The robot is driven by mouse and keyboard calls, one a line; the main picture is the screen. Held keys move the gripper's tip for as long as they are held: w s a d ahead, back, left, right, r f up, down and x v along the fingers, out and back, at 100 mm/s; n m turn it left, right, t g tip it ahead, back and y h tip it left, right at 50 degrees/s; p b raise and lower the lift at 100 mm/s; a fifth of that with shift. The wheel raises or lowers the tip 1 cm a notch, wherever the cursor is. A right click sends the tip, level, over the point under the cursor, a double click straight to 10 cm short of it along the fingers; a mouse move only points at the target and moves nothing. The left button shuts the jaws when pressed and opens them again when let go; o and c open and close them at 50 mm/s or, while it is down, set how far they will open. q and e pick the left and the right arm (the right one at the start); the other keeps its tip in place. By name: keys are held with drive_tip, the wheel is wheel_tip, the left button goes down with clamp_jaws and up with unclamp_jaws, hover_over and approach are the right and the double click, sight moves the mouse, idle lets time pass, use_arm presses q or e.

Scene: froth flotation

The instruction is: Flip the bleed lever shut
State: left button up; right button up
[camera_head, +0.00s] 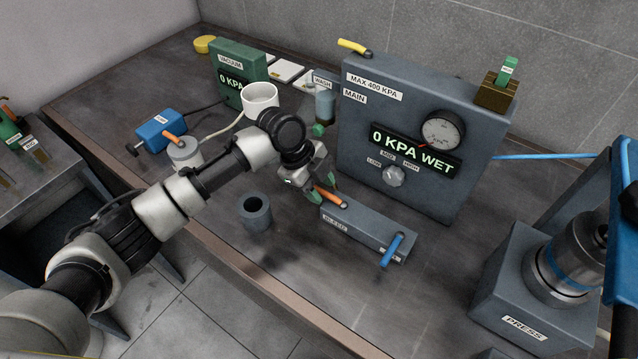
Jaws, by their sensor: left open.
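A grey valve block (365,229) lies on the bench in front of the main pressure cabinet. An orange lever (328,196) sits at its left end, above a small label that looks like "BLEED". The lever lies slanted toward the upper left from its pivot. A blue lever (392,249) sits at the block's right end. My left gripper (323,190) is open at the orange lever, its green-tipped fingers around the lever's free end. I cannot tell whether they touch it. My right gripper is not in view.
The main cabinet (410,185) stands behind the block, its display reading "0 KPA WET", with a yellow lever (353,47) on top. A grey cup (256,212) stands left of the block, a white cup (260,99) further back. The press (525,318) stands at right.

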use_arm(q)
drive_tip(key=c, duration=0.4)
clamp_jaws()
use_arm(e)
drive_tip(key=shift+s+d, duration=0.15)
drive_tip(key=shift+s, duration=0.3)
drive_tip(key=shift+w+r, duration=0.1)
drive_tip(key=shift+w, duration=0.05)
